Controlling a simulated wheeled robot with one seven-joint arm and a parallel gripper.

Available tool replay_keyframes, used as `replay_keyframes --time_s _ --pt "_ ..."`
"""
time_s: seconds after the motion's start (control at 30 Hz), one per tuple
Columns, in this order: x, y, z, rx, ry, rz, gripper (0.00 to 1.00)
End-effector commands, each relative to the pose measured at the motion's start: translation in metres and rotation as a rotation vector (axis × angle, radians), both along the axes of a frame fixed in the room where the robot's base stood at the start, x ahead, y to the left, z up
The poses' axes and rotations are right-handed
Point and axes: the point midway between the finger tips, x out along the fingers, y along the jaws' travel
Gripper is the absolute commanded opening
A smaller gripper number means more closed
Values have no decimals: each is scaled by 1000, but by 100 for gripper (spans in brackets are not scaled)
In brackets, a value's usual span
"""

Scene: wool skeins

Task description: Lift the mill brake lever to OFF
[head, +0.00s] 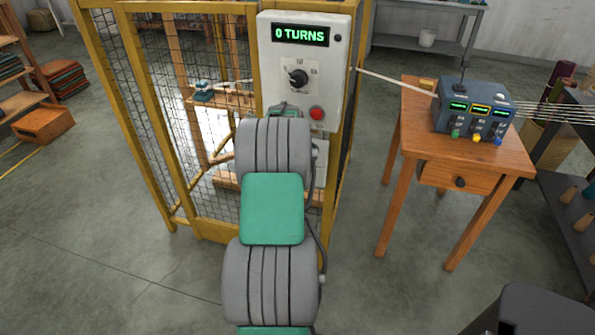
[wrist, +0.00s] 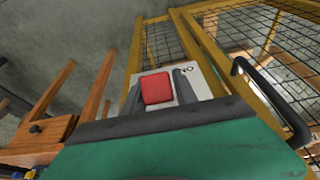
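In the wrist view a red block-shaped grip (wrist: 156,88), which I take to be the brake lever's handle, sits between the two grey fingers of my gripper (wrist: 160,82). Both fingers lie against its sides, so my gripper looks shut on it. Behind it is a pale plate (wrist: 205,85) with letters that appear upside down. In the head view my arm covers the lever and my gripper, and only a pale strip of the plate (head: 320,165) shows. The lever's exact angle cannot be told.
A white control box (head: 303,75) above reads 0 TURNS and has a dial and a red button (head: 317,113). A yellow-framed mesh cage (head: 150,130) surrounds the machine. A wooden table (head: 470,155) with a blue counter device (head: 474,110) stands right. A strand runs between them.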

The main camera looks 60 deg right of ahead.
Motion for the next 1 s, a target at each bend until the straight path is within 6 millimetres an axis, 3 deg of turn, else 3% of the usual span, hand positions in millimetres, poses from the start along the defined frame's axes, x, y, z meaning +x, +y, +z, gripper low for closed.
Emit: replay_keyframes --time_s 0.17,0.43,0.8,1.0 --pt "-1 1 -2 4 2 0 49" --pt "-1 2 0 4 1 0 49" --pt "-6 22 62 1 0 0 49" --pt "-7 26 72 5 2 0 49"
